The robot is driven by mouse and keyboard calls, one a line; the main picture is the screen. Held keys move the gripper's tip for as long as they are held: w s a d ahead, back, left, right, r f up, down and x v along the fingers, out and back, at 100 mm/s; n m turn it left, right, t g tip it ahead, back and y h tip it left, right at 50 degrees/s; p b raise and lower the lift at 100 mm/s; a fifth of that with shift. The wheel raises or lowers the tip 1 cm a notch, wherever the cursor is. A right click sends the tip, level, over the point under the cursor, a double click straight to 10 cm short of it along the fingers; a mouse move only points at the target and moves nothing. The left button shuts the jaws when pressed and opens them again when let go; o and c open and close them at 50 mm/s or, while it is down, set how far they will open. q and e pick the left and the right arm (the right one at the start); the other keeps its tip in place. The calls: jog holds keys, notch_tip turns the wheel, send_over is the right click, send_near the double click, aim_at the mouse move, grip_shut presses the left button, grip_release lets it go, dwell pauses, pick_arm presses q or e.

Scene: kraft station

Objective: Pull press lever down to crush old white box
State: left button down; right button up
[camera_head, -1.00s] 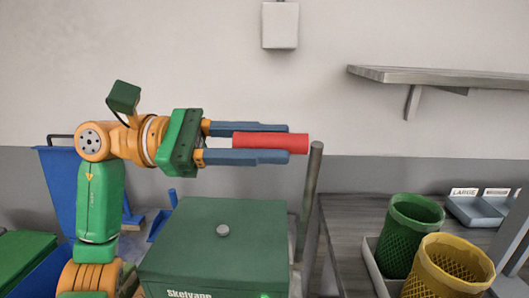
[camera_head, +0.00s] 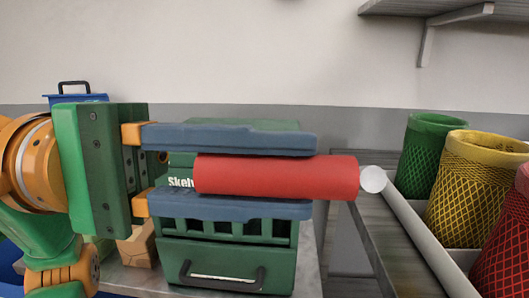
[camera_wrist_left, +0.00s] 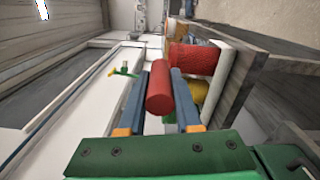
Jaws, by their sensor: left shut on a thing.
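The red lever handle (camera_head: 275,177) lies level in front of the green press (camera_head: 228,255), with the pale lever rod (camera_head: 415,240) running down to the right from its end. My left gripper (camera_head: 314,174) is shut on the handle, one blue finger above and one below. In the left wrist view the red handle (camera_wrist_left: 160,88) sits between the blue fingers. The press has slots and a black front pull, and the handle and fingers hide part of it. The old white box does not show in any view. My right gripper is out of view.
Green (camera_head: 430,155), yellow (camera_head: 475,185) and red (camera_head: 508,245) mesh baskets stand to the right of the lever rod. A wall shelf (camera_head: 425,8) is at the upper right. A blue bin (camera_head: 78,98) stands behind at the left.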

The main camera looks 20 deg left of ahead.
pick_arm(q)
jog(key=f, duration=0.1)
jog(key=f+m+b, duration=0.1)
jog(key=s+f+b, duration=0.1)
jog(key=shift+s+d+f, duration=0.1)
jog(key=shift+d+f, duration=0.2)
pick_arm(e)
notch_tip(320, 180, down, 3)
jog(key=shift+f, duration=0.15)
pick_arm(q)
jog(key=shift+f, duration=0.1)
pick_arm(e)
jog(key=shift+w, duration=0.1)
pick_arm(q)
jog(key=c, duration=0.6)
grip_release()
jog(key=shift+r, duration=0.2)
jog(key=b+v, duration=0.1)
jog(key=v, duration=0.6)
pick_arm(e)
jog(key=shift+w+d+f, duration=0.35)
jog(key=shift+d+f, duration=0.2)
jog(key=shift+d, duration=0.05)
